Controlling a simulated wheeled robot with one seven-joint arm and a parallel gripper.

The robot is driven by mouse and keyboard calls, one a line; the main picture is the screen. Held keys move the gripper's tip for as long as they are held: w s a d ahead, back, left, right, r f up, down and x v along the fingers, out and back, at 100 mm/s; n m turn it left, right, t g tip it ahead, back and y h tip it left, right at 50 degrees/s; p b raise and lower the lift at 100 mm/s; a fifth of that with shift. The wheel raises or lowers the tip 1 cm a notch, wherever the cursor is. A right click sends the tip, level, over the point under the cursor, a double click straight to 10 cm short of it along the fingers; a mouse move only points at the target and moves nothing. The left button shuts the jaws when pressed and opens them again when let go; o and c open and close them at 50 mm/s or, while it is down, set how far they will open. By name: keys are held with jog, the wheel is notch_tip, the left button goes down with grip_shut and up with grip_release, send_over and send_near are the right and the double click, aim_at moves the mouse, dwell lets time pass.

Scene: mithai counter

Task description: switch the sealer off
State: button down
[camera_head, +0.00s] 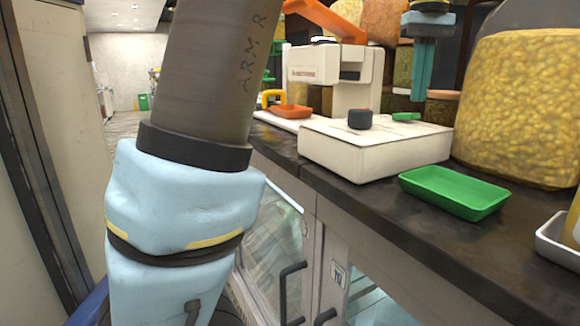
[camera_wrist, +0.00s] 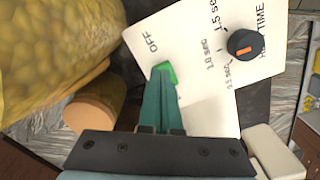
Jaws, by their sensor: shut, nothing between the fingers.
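The sealer is a white machine with a low box (camera_head: 375,148) on the counter and an orange lever (camera_head: 325,18) raised above the part behind. A dark round dial (camera_head: 360,119) and a small green switch (camera_head: 406,116) sit on the box top. My gripper (camera_head: 419,97) points down above the switch, shut and empty. The fingertips partly cover the switch in the wrist view; whether they touch it I cannot tell.
A green tray (camera_head: 455,192) lies at the counter's front edge, right of the box. A large yellow grainy jar (camera_head: 522,105) stands close to the right of my gripper. Glass doors are below the counter.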

aim_at(415, 114)
jog(key=shift+f+b, duration=0.85)
jog(key=shift+f, duration=0.55)
dwell(0.5)
jog(key=shift+r, duration=0.1)
notch_tip(415, 114, up, 7)
jog(key=p, duration=0.7)
dwell(0.4)
